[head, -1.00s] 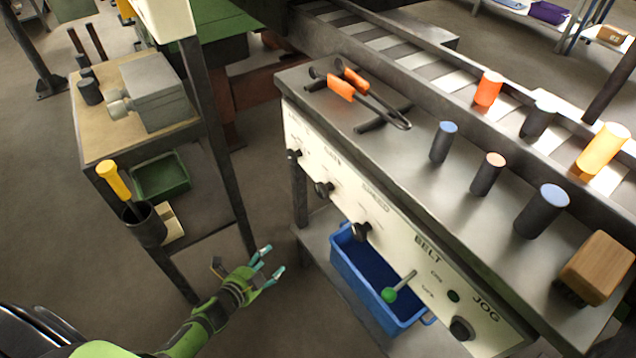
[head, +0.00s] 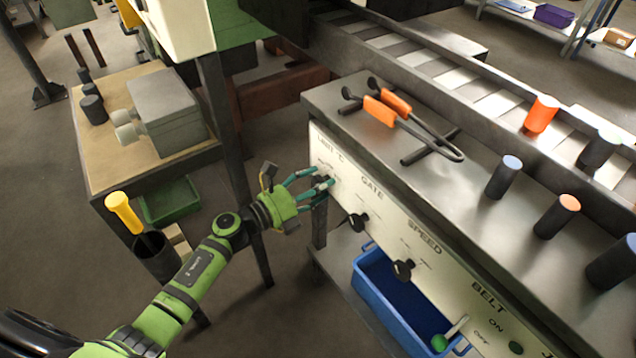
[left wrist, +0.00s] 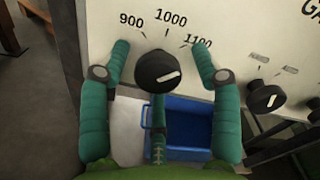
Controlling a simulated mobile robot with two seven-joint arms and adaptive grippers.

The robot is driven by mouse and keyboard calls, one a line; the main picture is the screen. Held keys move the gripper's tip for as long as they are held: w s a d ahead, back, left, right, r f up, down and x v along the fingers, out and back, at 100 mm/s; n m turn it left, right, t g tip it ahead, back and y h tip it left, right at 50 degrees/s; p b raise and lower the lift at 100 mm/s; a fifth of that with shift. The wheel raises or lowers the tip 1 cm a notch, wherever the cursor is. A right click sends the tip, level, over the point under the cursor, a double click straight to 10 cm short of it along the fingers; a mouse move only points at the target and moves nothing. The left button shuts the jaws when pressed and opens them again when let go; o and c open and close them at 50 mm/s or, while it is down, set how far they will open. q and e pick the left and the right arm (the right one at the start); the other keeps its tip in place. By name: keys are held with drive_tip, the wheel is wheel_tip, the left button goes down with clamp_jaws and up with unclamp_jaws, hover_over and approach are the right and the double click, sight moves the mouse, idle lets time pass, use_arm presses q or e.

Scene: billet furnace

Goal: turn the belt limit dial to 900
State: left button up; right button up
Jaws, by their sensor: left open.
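The limit dial is a round black knob (left wrist: 155,72) with a white mark, on the cream panel (head: 385,225). Its scale reads 900, 1000 and 1100 in the left wrist view. The white mark sits at the knob's right and slants up to the right, on the 1100 side. My left gripper (head: 320,183) is open at the panel's left end. In the left wrist view, its green fingers (left wrist: 161,50) stand left and right of the knob, with a third below. I see gaps at both sides; contact below is unclear. In the head view the fingers largely hide the knob.
Knobs for gate (head: 357,221) and speed (head: 403,269) lie right along the panel, then a green-tipped belt lever (head: 440,342). A blue bin (head: 372,290) stands below. A side table stands left.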

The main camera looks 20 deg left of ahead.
drive_tip(key=shift+w, duration=0.15)
use_arm(q)
drive_tip(key=c, duration=1.2)
drive_tip(key=shift+o, duration=0.2)
drive_tip(key=shift+f, duration=0.1)
use_arm(e)
drive_tip(key=shift+w+a+r, duration=0.1)
drive_tip(key=shift+w+a, duration=0.1)
drive_tip(key=shift+a, duration=0.4)
